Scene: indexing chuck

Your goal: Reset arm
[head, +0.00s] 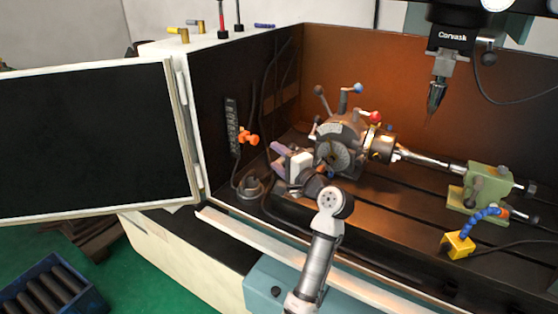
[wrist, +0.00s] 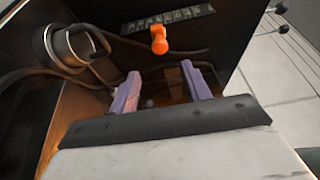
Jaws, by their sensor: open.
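My gripper (head: 278,160) is inside the machine enclosure, left of the indexing chuck (head: 340,140). In the wrist view its two purple fingers (wrist: 160,88) are spread apart with nothing between them. My arm reaches in over the front edge of the enclosure, bent at the elbow. The chuck has a dial face and several levers with coloured knobs. My wrist is close to the chuck's left side in the head view; I cannot tell whether they touch.
An orange knob (head: 248,139) sticks out from the left wall, also in the wrist view (wrist: 159,40). A coiled cable fitting (head: 250,186) lies below it. A green tailstock (head: 486,184) and yellow block (head: 457,245) stand right. The open door (head: 95,140) is left.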

